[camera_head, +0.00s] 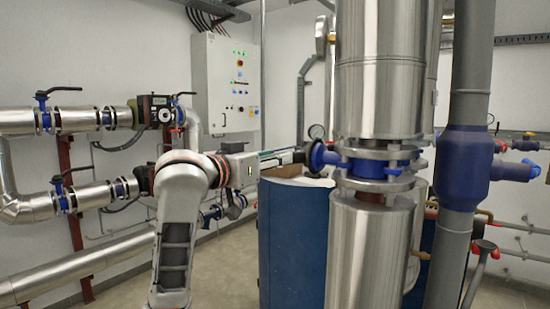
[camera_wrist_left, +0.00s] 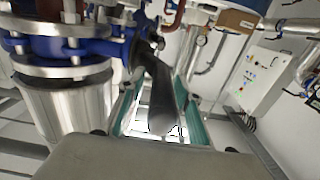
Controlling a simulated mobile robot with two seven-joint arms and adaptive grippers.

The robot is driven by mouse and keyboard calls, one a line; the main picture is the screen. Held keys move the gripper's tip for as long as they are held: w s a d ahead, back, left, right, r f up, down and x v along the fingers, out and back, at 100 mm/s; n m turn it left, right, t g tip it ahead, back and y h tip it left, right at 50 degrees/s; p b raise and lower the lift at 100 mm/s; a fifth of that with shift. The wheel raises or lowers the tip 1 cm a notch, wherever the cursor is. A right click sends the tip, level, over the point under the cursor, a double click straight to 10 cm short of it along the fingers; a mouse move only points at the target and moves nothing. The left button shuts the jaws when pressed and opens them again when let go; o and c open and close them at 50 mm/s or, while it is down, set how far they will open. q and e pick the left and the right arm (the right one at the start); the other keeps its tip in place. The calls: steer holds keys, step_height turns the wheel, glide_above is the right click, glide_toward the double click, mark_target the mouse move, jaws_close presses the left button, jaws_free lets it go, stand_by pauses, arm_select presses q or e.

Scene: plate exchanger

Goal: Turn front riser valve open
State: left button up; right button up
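The riser valve is a blue flanged body (camera_head: 365,168) between steel-clad sections of the large vertical pipe. Its blue stub points left in the head view, with a dark lever at its end. In the left wrist view the blue valve (camera_wrist_left: 85,47) is at the upper left, and its black lever (camera_wrist_left: 160,95) runs down the middle. My left gripper (camera_head: 283,155) reaches right to the lever. In the wrist view its teal fingers (camera_wrist_left: 158,78) are apart, one on each side of the lever; firm contact is not clear. My right gripper is not in view.
A blue tank (camera_head: 295,240) stands below the gripper and valve. A grey pipe with a blue fitting (camera_head: 465,165) rises to the right. A control cabinet (camera_head: 226,85) and horizontal pipes with lever valves (camera_head: 45,112) line the left wall. Bare floor shows at the lower middle.

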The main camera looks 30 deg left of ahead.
arm_select(q)
steer(key=shift+w, duration=0.4)
jaws_close()
steer(key=shift+f, duration=0.2)
steer(key=shift+f, duration=0.2)
